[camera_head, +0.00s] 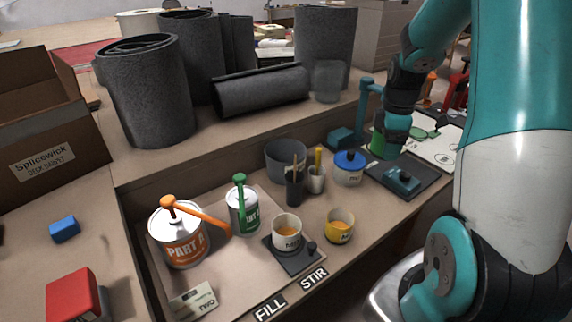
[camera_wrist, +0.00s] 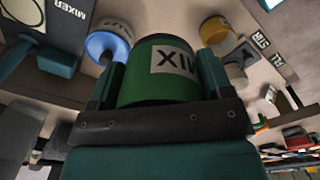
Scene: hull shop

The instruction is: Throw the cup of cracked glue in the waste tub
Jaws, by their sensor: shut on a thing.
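My gripper (camera_head: 392,138) is shut on a green cup (camera_head: 378,148), right of the blue cup. In the wrist view the green cup (camera_wrist: 160,82) sits between both fingers, with a white label reading MIX. Its inside is hidden, so I cannot see any glue in it. A grey open tub (camera_head: 287,153), which looks like the waste tub, stands empty-looking behind the stir sticks. A white cup (camera_head: 287,236) with orange contents stands on a dark scale. A yellow cup (camera_head: 340,228) with orange contents stands beside it. A blue cup (camera_head: 349,177) stands between the tub and my gripper.
A Part A can (camera_head: 180,247) and a green-labelled can (camera_head: 243,218) have pumps. A dark holder (camera_head: 294,192) with sticks stands before the tub. A dark mixer pad (camera_head: 425,173) lies near my gripper. Grey rolls (camera_head: 150,100) stand on the upper shelf.

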